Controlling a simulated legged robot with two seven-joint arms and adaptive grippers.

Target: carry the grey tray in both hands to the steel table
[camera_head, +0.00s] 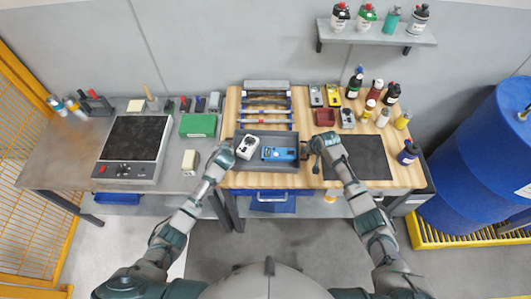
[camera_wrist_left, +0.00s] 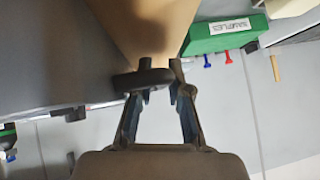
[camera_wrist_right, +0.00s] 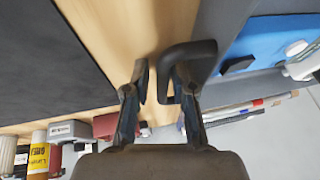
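The grey tray (camera_head: 268,167) rests on the wooden bench top, holding a white device (camera_head: 247,147) and a blue device (camera_head: 279,154). The steel table (camera_head: 65,165) stands to the left. My left gripper (camera_head: 226,157) is at the tray's left end; in the left wrist view its spread fingers are by a dark handle (camera_wrist_left: 143,79), and contact is unclear. My right gripper (camera_head: 321,144) is at the right end. In the right wrist view its open fingers are either side of the dark handle's (camera_wrist_right: 192,49) outer bar, with a gap showing at the left finger.
A black stove-like panel (camera_head: 137,138), a green box (camera_head: 198,125) and a cream block (camera_head: 190,162) occupy the steel table. A dark mat (camera_head: 360,157) lies right of the tray; a tool rack (camera_head: 266,86) is behind it. Bottles stand at the back right.

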